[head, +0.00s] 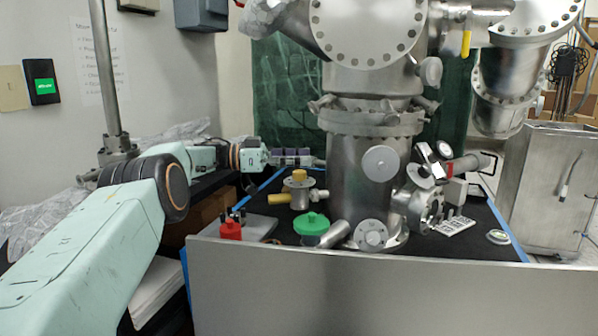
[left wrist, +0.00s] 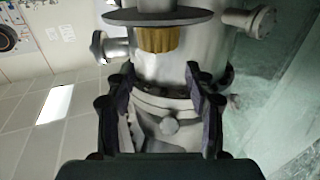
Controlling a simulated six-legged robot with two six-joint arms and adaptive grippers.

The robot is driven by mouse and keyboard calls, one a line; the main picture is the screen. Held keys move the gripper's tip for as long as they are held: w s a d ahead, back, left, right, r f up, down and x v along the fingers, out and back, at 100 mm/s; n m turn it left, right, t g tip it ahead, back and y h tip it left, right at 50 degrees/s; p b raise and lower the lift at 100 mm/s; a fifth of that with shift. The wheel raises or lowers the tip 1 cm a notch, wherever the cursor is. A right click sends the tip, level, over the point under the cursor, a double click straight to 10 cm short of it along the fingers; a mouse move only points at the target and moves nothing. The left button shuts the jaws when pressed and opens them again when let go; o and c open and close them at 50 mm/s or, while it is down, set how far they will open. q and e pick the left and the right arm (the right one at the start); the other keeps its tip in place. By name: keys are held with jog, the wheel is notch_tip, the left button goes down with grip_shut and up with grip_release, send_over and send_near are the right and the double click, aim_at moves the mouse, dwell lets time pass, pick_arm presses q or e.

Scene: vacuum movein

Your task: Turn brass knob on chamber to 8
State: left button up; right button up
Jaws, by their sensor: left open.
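The steel chamber (head: 365,180) stands upright at the centre of the bench. Left of it is a small metal valve body (head: 301,197) with a brass knob (head: 299,175) on top and another brass piece (head: 278,199) on its left side. My left gripper (head: 312,159) reaches in from the left, just above and behind the top knob. In the left wrist view a ribbed brass knob (left wrist: 159,38) shows under a round disc, beyond the fingertips. There the gripper (left wrist: 160,75) is open, with nothing between its fingers. I see no number markings. My right gripper is out of view.
A gauge with a red part (head: 444,149) is right of the chamber. A metal panel (head: 390,295) closes off the front.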

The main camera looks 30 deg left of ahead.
aim_at(299, 172)
pick_arm(q)
notch_tip(299, 172, up, 6)
dwell(0.5)
